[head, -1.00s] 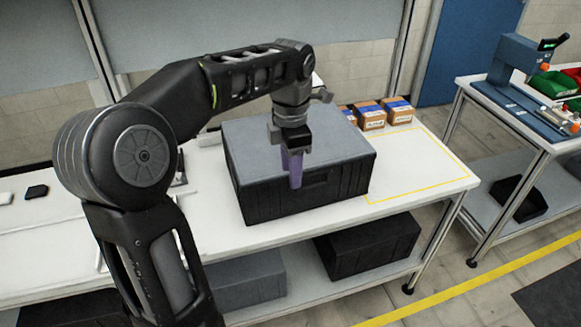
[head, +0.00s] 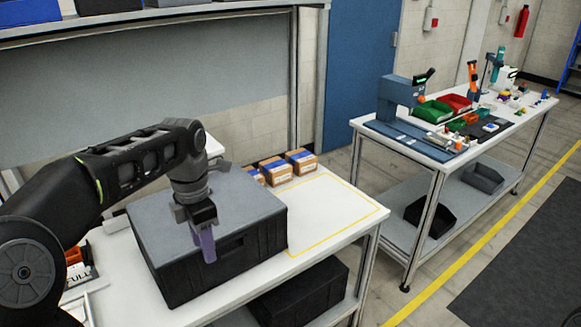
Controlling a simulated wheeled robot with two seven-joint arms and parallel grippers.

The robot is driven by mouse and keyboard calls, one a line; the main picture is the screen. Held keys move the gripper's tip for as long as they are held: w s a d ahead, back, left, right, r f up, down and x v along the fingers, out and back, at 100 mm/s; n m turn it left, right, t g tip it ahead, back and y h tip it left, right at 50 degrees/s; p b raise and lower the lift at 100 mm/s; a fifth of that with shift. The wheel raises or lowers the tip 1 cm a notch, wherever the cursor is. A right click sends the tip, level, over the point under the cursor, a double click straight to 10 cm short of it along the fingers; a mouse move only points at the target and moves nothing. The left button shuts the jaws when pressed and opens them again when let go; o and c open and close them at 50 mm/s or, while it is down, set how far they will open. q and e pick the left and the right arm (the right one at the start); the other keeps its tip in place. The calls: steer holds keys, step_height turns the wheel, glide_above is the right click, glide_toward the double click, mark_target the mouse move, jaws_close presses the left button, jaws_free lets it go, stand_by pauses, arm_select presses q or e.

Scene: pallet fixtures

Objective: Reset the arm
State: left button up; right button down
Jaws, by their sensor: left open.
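My left arm comes in from the left in the head view. Its left gripper (head: 205,246) points down at the front of a large black crate with a grey top (head: 175,277). The purple fingers overlap the crate's front edge in the picture; I cannot tell whether they touch it. The gripper is open, and I see nothing held in it. My right gripper is not in view.
The crate stands on a white workbench (head: 340,222) with a yellow-outlined clear area at right. Several small brown boxes (head: 275,170) sit behind it. A dark bin (head: 305,293) is on the lower shelf. Another bench (head: 440,150) with tools and bins stands at right.

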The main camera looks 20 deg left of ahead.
arm_select(q)
steer(key=w+d+f+m+t, duration=0.3)
steer(key=w+f+m+t, duration=0.15)
steer(key=w+m, duration=0.5)
steer(key=d+f+m+h+b, duration=0.1)
steer(key=d+f+m, duration=0.4)
steer(key=f, duration=0.3)
steer(key=d+f+m+h, duration=0.2)
steer(key=d+f+m, duration=0.25)
steer(key=f, duration=0.35)
steer(key=s+d+f+m+b, duration=0.1)
steer(key=s+d+f+m, duration=0.2)
steer(key=s+d+f, duration=0.35)
steer(key=s+d+f+m+b, duration=0.1)
steer(key=s+d+f+m, duration=0.2)
steer(key=f, duration=0.6)
steer(key=s+d+f+g, duration=0.1)
steer(key=s+d+f, duration=0.1)
steer(key=s, duration=0.3)
steer(key=s+d+f+m+g+b, duration=0.1)
steer(key=s+d+f, duration=0.1)
steer(key=s+f, duration=0.2)
steer(key=s+d+f+m+g+h, duration=0.1)
steer(key=s+d+f+g, duration=0.1)
steer(key=s, duration=0.6)
steer(key=shift+x, duration=0.8)
steer(key=shift+s, duration=0.2)
